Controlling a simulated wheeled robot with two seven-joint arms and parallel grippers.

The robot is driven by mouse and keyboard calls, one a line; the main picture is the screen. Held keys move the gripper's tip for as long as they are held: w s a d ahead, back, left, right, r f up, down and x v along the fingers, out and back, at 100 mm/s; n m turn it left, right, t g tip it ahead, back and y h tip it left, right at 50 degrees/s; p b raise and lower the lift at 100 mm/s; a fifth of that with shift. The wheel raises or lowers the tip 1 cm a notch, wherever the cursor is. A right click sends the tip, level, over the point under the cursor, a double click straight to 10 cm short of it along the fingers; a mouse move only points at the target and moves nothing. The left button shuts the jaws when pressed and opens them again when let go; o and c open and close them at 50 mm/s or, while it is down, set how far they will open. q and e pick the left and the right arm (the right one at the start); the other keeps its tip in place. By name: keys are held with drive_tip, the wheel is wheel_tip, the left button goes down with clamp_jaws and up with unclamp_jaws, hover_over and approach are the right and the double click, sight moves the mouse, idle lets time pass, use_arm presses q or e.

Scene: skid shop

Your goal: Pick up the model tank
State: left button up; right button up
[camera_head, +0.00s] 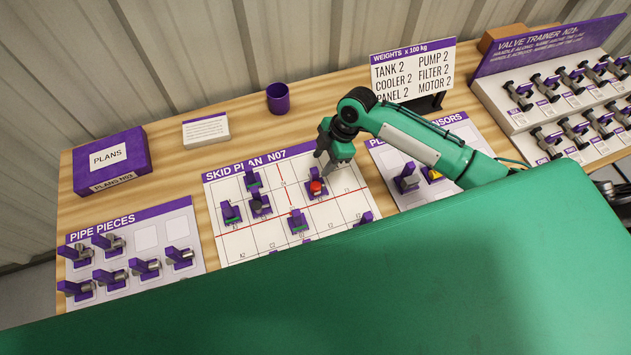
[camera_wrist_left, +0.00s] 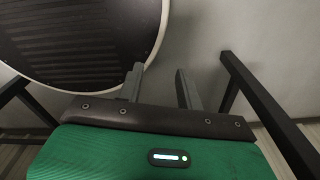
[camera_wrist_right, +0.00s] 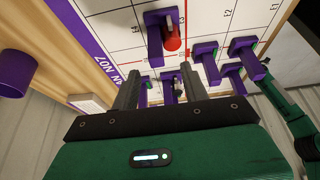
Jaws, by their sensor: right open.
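The skid plan board (camera_head: 340,211) carries several small models in purple holders; I cannot tell for sure which is the model tank. One holder has a red rounded piece (camera_head: 316,187), which also shows in the right wrist view as a red cylinder (camera_wrist_right: 172,38). My right gripper (camera_head: 326,170) is open and empty, just above and beside the red piece. In the right wrist view the fingers (camera_wrist_right: 160,90) stand apart, with a purple holder with a grey part (camera_wrist_right: 168,90) visible beyond them. My left gripper (camera_wrist_left: 160,80) is open and empty, away from the bench.
Other models (camera_head: 260,205) stand left of the red piece. A pipe pieces board (camera_head: 148,235) lies at left, a sensors board (camera_head: 385,160) at right. A purple plans box (camera_head: 110,160), a purple cup (camera_head: 278,98) and a weights sign (camera_head: 412,70) stand behind. A round dark surface (camera_wrist_left: 85,40) is near my left gripper.

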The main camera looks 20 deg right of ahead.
sight(315, 170)
drive_tip(key=shift+w+a+f, duration=0.1)
drive_tip(key=shift+a+f, duration=0.05)
drive_tip(key=shift+f, duration=0.2)
drive_tip(key=shift+p+x, duration=0.95)
drive_tip(key=shift+p, duration=0.05)
drive_tip(key=shift+p+x, duration=0.45)
drive_tip(key=shift+x, duration=0.65)
drive_tip(key=shift+w+a+f, duration=0.2)
drive_tip(key=shift+a+f, duration=0.05)
drive_tip(key=shift+a, duration=0.1)
use_arm(q)
drive_tip(key=r, duration=0.1)
drive_tip(key=w+r, duration=0.1)
drive_tip(key=r, duration=0.1)
drive_tip(key=shift+w+d+r, duration=0.1)
drive_tip(key=shift+w+r, duration=0.05)
drive_tip(key=shift+w, duration=0.2)
use_arm(e)
drive_tip(key=shift+f, duration=0.25)
clamp_jaws()
